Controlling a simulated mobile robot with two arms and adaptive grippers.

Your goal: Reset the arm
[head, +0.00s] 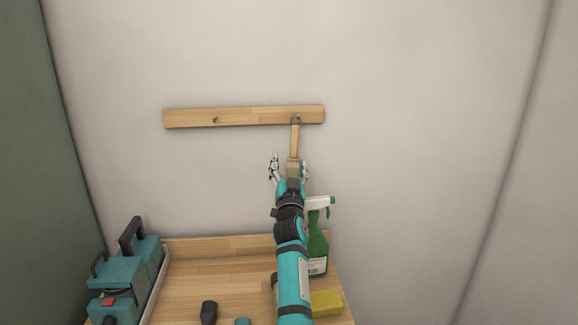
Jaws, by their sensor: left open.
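My left arm (293,275) reaches up from the bottom of the head view toward the wall. My left gripper (289,165) is open, with one finger on each side of the lower part of a wooden-handled tool (295,142). The tool hangs upright from the right peg of a wooden wall rail (255,116). Its lower end is partly hidden by my gripper, so I cannot tell whether a finger touches it. My right gripper is not in view.
A wooden table (215,270) stands below the rail. A green spray bottle (318,245) and a yellow sponge (326,303) are close to the right of my arm. A teal machine (125,275) stands at the left, and a small black object (209,312) at the front.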

